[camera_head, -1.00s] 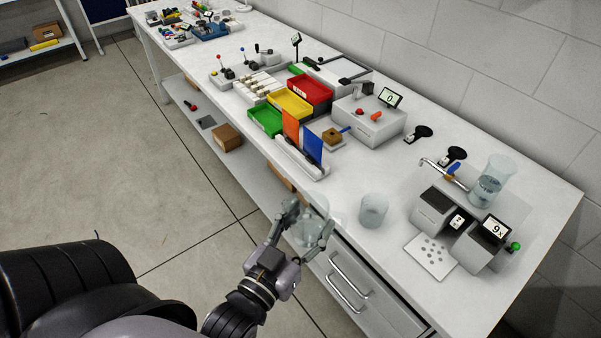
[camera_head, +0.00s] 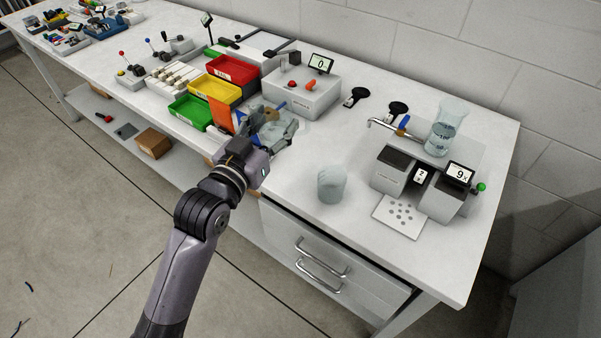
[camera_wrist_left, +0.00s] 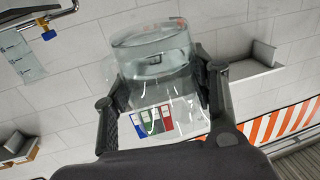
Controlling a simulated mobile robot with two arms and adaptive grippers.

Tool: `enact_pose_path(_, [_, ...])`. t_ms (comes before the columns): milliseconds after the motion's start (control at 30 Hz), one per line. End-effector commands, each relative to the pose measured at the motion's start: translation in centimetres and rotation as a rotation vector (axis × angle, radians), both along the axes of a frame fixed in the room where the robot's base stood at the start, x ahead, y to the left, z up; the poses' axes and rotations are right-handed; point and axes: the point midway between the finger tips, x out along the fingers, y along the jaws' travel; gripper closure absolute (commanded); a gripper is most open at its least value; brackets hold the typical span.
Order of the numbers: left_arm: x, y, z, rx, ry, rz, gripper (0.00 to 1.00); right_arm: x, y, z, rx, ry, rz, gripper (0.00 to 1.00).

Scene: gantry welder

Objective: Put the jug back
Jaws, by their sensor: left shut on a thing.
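A clear, see-through jug (camera_wrist_left: 150,60) is held between the two fingers of my left gripper (camera_wrist_left: 158,95) in the wrist view. In the head view my left gripper (camera_head: 272,128) is shut on the jug over the bench, just right of the orange panel and in front of the grey box with the display. The jug is hard to make out there, as the fingers and the clear material blend. I cannot tell whether it touches the bench. My right gripper is not in view.
A frosted cup (camera_head: 332,184) stands near the bench's front edge. A dispenser unit (camera_head: 440,195) with a tap (camera_head: 388,126), a perforated plate (camera_head: 399,216) and a beaker of liquid (camera_head: 447,130) is at right. Red (camera_head: 232,73), yellow (camera_head: 215,88) and green (camera_head: 189,112) bins stand left.

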Motion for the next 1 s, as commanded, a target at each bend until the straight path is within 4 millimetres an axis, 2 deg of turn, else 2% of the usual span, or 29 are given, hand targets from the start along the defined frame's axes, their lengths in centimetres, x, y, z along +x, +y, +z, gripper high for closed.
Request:
enact_pose_path(100, [2.2,-1.8,1.2,0.004,-0.009,-0.064,0.83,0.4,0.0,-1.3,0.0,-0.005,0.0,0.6])
enact_pose_path(300, [4.8,-4.0,3.3,0.003,-0.007,-0.143,0.83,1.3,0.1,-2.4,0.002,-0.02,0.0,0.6])
enact_pose_path(500, [6.0,-4.9,4.4,0.001,-0.003,-0.178,0.83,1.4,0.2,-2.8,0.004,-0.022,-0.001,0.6])
enact_pose_path(567, [6.1,-5.0,4.2,0.001,0.0,-0.181,0.83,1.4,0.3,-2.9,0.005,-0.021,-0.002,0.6])
enact_pose_path(667, [6.2,-5.0,2.7,0.001,0.004,-0.182,0.83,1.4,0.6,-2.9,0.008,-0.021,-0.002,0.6])
enact_pose_path(1000, [6.1,-5.0,-5.9,0.002,0.004,-0.182,0.83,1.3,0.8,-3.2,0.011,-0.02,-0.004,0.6])
